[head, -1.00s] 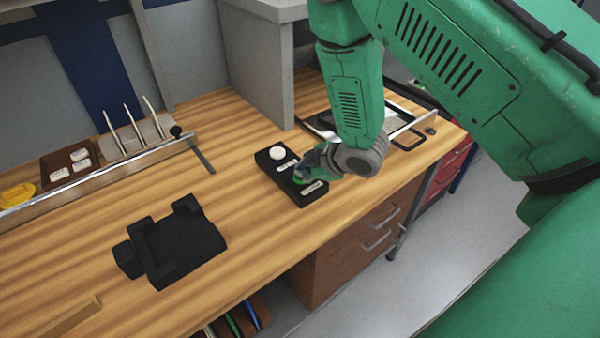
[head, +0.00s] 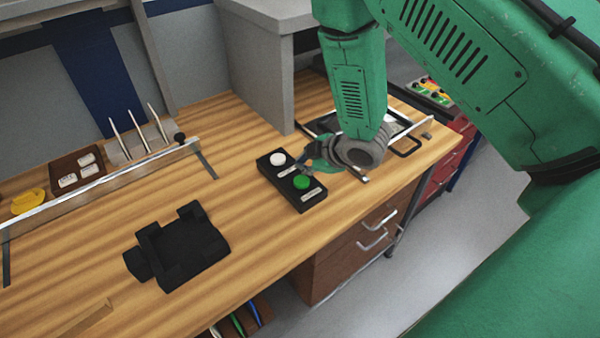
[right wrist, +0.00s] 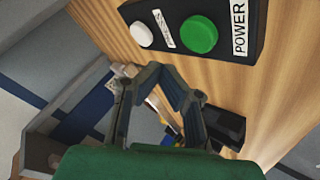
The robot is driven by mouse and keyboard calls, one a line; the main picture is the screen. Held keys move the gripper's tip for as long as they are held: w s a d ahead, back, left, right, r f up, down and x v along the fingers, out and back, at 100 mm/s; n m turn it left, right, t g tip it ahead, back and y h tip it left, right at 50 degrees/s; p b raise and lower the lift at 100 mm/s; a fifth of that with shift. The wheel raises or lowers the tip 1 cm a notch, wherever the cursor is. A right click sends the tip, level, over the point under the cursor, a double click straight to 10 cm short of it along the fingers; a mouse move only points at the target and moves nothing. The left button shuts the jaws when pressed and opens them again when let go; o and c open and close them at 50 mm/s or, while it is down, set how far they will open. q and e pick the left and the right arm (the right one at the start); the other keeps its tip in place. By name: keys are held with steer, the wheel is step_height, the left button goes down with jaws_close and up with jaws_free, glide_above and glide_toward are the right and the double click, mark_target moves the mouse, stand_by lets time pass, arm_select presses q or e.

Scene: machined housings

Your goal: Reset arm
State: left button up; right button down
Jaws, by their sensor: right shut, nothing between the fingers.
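A black button box (head: 291,190) lies on the wooden bench, with a white button (head: 278,159) and a green button (head: 301,181), each beside a white label. My right gripper (head: 308,160) is shut and empty, just beyond the green button and close above the box. In the right wrist view the box (right wrist: 224,48) is at the top, with the white button (right wrist: 140,34), the green button (right wrist: 199,35) and a POWER label (right wrist: 239,28). There the fingertips (right wrist: 163,74) meet below the buttons, apart from them. My left gripper is not in view.
A black fixture block (head: 180,247) sits on the bench (head: 235,215) left of the box. A grey upright (head: 268,75) stands behind the box. A metal rail (head: 100,184) and a brown tray (head: 77,160) lie at left. A framed tray with a handle (head: 403,146) is at right.

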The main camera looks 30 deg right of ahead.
mark_target(329, 229)
steer(key=shift+r+p, duration=0.4)
steer(key=shift+r, duration=0.35)
steer(key=shift+f, duration=0.1)
steer(key=shift+s+f, duration=0.1)
steer(key=s+f+m+g, duration=0.1)
steer(key=s+f+m, duration=0.1)
steer(key=s+f, duration=0.1)
steer(key=s+f+m+g+h, duration=0.1)
steer(key=s+f+m, duration=0.1)
steer(key=s, duration=0.4)
steer(key=s+f+m+g, duration=0.1)
steer(key=s+f+m, duration=0.1)
steer(key=s+f, duration=0.2)
steer(key=shift+s+a+f+g+h, duration=0.25)
steer(key=shift+s+g+h, duration=0.15)
steer(key=shift+s, duration=0.2)
steer(key=s+a+f+m+g, duration=0.1)
steer(key=s+f+m+g, duration=0.15)
steer(key=s, duration=0.55)
steer(key=s+a+f+m+g, duration=0.15)
steer(key=s+m, duration=0.25)
steer(key=s, duration=0.5)
step_height(329, 229, down, 13)
steer(key=w+b, duration=0.1)
steer(key=b, duration=1.3)
steer(key=shift+w+a+n+h, duration=0.3)
steer(key=shift+w+n+h, duration=0.05)
steer(key=shift+n+h, duration=0.1)
steer(key=shift+f, duration=0.1)
